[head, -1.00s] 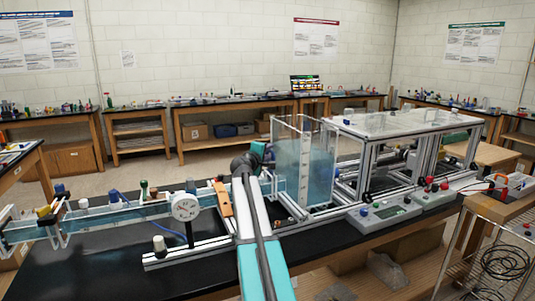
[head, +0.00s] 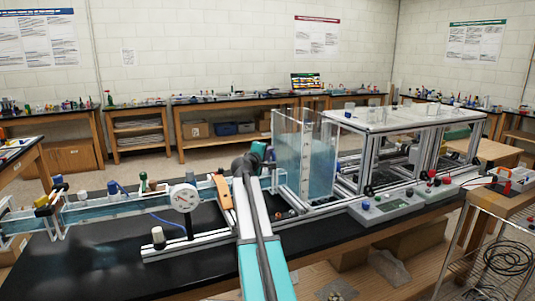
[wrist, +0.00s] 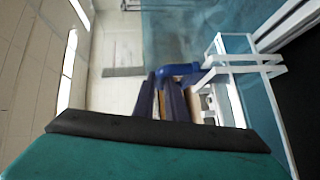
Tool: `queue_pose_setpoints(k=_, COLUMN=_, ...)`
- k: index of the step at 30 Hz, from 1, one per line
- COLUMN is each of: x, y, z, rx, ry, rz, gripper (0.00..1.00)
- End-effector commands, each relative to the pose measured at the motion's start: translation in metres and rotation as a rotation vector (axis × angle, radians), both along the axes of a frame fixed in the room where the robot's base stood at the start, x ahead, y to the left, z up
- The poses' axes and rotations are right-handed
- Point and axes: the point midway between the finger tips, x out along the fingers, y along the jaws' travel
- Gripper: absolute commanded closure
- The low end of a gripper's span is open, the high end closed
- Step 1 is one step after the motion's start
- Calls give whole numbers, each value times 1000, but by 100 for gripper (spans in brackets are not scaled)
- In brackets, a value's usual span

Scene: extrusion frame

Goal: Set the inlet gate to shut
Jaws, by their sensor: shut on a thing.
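My gripper (wrist: 165,101) shows in the wrist view as two dark fingers beyond the teal wrist part. It is shut on a blue handle-like piece (wrist: 183,69), which I take to be part of the inlet gate. This piece bends right toward a white frame (wrist: 240,58) beside blue water or clear panel. In the head view my arm reaches forward to the left side of the clear water tank (head: 305,160). The fingers and the held piece are hidden there behind my arm. The gate's own panel and its setting cannot be made out.
A long clear channel (head: 120,210) runs left from the tank. A round dial gauge (head: 185,198) and an orange-brown bar (head: 221,191) stand left of my arm. A control box (head: 385,206) sits to the right. The black bench top (head: 95,270) is clear at front left.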

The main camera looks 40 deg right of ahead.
Motion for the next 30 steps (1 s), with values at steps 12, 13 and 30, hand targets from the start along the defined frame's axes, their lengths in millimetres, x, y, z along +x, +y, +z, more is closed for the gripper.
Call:
queue_pose_setpoints(k=12, x=-1, y=0, z=-22, rx=4, ry=1, rz=-2, gripper=100)
queue_pose_setpoints(k=13, x=-1, y=0, z=-22, rx=5, ry=0, rz=-3, gripper=100)
queue_pose_setpoints(k=30, x=-1, y=-1, z=-21, rx=3, ry=1, rz=-3, gripper=69)
